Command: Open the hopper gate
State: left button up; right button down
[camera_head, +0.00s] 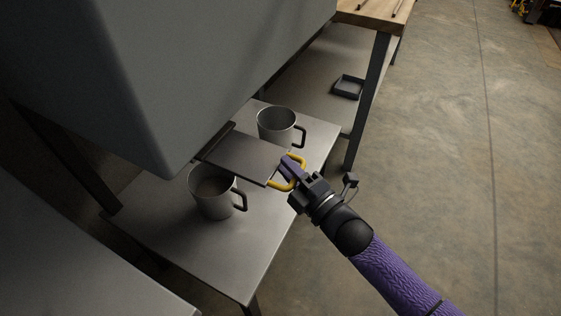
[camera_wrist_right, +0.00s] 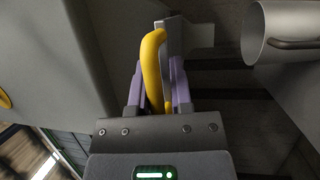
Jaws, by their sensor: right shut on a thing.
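The big grey hopper (camera_head: 215,65) fills the upper left of the head view. Its gate, a flat grey plate (camera_head: 243,156), sticks out from under the hopper toward the right. The gate's yellow handle (camera_head: 278,186) is at the plate's outer end and also shows in the right wrist view (camera_wrist_right: 151,60). My right gripper (camera_head: 291,169) is shut on the yellow handle, with its purple fingers on either side of the bar (camera_wrist_right: 155,88). How much of the plate lies inside the hopper is hidden. My left gripper is not in view.
Two metal mugs stand on the low metal table (camera_head: 235,250): one in front of the plate (camera_head: 207,201), one behind it (camera_head: 273,126). The rear mug's handle is close to my right gripper. A small black tray (camera_head: 348,87) sits on a shelf behind. Open floor lies right.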

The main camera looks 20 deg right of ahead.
jog(key=shift+w+r, duration=0.1)
jog(key=shift+r, duration=0.35)
jog(key=c, duration=0.7)
grip_release()
jog(key=shift+d, duration=0.1)
pick_arm(q)
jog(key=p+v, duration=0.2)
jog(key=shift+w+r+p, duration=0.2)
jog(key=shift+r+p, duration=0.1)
jog(key=shift+p, duration=0.1)
pick_arm(e)
jog(key=shift+o, duration=0.2)
jog(key=v, duration=1)
jog(key=shift+f, duration=0.2)
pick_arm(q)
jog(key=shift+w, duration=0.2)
